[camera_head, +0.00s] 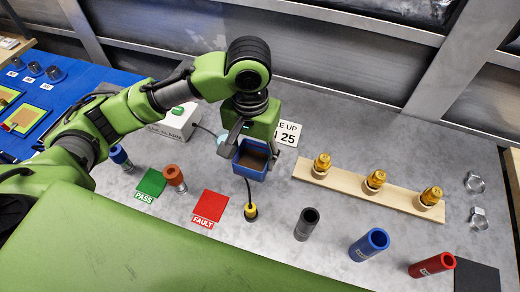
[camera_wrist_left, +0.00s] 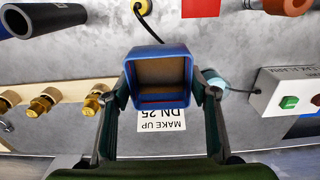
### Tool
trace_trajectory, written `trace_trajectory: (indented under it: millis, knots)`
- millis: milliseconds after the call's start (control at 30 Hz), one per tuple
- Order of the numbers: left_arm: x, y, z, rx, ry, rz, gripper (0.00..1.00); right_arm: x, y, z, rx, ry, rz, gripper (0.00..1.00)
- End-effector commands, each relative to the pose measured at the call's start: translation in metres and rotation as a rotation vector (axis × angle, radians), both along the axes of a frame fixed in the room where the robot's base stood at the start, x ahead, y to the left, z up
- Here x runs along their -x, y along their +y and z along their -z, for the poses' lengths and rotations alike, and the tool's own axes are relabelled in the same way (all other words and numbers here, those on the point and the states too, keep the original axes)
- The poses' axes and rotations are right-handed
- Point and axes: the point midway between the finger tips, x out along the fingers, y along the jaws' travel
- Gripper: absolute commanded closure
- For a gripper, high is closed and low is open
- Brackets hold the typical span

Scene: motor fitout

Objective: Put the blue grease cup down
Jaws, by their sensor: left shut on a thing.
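The blue grease cup (camera_head: 250,163) is a small square blue box, open at the top, with a brown inside. My left gripper (camera_head: 250,148) is shut on it, with one finger on each side. In the left wrist view the cup (camera_wrist_left: 160,78) sits between both fingertips (camera_wrist_left: 163,95), its open side facing the camera. The cup hides part of the grey bench (camera_head: 310,180) behind it, and I cannot tell whether it touches the bench. My right gripper is in neither view.
A white "MAKE UP DN 25" label (camera_head: 289,133) lies close behind the cup. A black cable with a yellow end (camera_head: 251,212) is in front. A wooden strip with brass fittings (camera_head: 335,187) is at right; red FAULT (camera_head: 210,206) and green PASS (camera_head: 151,184) squares are at left.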

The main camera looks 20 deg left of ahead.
Motion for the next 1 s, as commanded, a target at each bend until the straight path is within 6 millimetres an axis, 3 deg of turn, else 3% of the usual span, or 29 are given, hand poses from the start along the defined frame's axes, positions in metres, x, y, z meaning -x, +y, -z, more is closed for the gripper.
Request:
trace_trajectory:
  millis: [133,400,567,800,1000]
  knots:
    - [-0.036,0.012,0.014,-0.004,0.000,-0.005,0.71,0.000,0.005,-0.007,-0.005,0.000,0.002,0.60]
    - [-0.069,0.020,0.060,-0.001,0.000,-0.001,0.71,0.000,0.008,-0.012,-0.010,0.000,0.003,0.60]
    - [-0.076,0.022,0.070,0.000,-0.001,0.001,0.71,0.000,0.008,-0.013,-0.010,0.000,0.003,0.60]
    - [-0.079,0.023,0.099,-0.002,0.000,0.002,0.71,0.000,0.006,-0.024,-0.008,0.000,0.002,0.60]
    - [-0.079,0.023,0.104,-0.001,-0.003,0.003,0.71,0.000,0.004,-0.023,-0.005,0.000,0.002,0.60]
